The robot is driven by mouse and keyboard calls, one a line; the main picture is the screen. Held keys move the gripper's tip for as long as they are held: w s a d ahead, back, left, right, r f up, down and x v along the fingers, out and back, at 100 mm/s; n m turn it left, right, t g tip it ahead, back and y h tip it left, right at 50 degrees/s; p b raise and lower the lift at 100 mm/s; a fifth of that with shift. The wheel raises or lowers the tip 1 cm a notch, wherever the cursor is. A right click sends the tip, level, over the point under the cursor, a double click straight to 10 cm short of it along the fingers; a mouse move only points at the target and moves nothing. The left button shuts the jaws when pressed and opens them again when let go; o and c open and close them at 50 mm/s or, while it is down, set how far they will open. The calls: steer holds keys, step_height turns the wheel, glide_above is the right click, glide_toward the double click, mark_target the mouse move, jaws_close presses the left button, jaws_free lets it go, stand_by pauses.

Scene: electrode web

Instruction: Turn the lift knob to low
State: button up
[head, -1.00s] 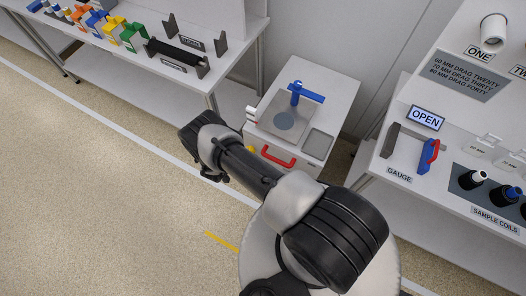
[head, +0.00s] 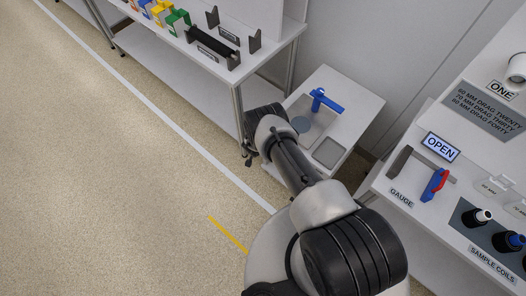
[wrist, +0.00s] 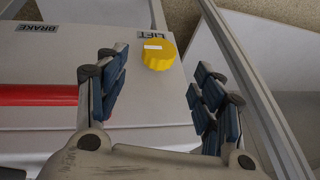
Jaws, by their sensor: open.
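The yellow lift knob (wrist: 159,54) is on a pale panel in the wrist view, beside a label reading LIFT (wrist: 153,34). A short white mark shows on its top edge. My gripper (wrist: 160,90) is open, with its blue-padded fingers apart. The knob appears beyond the fingertips, between the two fingers in the picture; I see no contact. In the head view my arm hides the knob, and my gripper (head: 250,150) is only partly seen at the front of the white cabinet (head: 350,95).
A red bar (wrist: 40,95) crosses the panel left of my fingers, under a BRAKE label (wrist: 38,29). A blue lever (head: 326,100) stands on the cabinet top. A table leg (head: 238,112) is close to my gripper. Open floor lies left.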

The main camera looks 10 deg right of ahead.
steer(key=b+x, duration=0.7)
steer(key=x, duration=0.1)
steer(key=shift+c, duration=0.4)
steer(key=c, duration=0.9)
steer(key=shift+w+f, duration=0.1)
steer(key=shift+c, duration=0.3)
